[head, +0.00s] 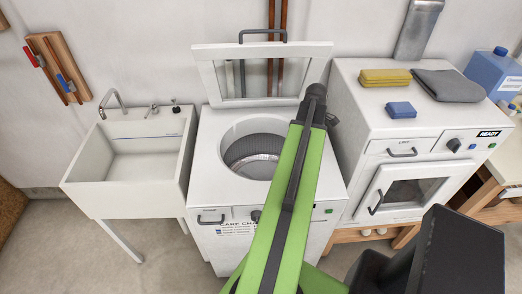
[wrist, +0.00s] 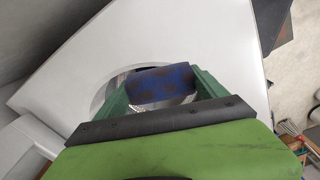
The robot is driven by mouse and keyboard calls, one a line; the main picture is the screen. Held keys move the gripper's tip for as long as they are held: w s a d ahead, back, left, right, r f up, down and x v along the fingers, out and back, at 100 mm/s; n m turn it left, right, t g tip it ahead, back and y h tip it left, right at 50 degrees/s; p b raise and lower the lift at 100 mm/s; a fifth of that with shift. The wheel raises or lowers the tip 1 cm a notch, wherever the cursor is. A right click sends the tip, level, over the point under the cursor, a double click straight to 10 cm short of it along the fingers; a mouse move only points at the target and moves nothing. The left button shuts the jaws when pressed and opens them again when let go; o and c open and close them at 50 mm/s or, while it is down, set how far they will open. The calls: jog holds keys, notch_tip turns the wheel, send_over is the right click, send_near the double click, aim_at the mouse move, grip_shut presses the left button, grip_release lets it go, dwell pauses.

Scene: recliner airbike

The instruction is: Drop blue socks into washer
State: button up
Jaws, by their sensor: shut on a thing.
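The washer (head: 213,180) stands in the middle of the head view, its lid (head: 204,72) raised and its round drum opening (head: 253,157) uncovered. In the wrist view, my gripper (wrist: 162,90) is shut on a blue bundle with dark brownish patches, the blue socks (wrist: 160,82). The socks are between the two green fingers and appear over the washer opening (wrist: 112,83), covering much of it. Their height above the rim is hard to tell. In the head view, my green arm reaches across the washer's right side, and the fingers and socks cannot be made out there.
A white sink (head: 125,180) stands left of the washer. The dryer (head: 360,125) on the right carries folded yellow cloth (head: 385,78), grey cloth (head: 450,86) and a small blue folded item (head: 401,108). A blue jug (head: 490,72) stands at the far right.

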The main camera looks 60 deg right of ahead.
jog(key=w+d+f+n+b, duration=0.1)
jog(key=w+f+n+b, duration=0.1)
jog(key=w+f+b, duration=0.6)
jog(key=w+f+n+b, duration=0.15)
jog(key=w+f, duration=0.35)
jog(key=w, duration=0.7)
jog(key=shift+m, duration=0.25)
notch_tip(320, 180, down, 5)
jog(key=b, duration=0.6)
jog(key=shift+f, duration=0.2)
jog(key=o, duration=1.3)
notch_tip(320, 180, up, 18)
jog(key=p, duration=1.7)
jog(key=shift+f, duration=0.25)
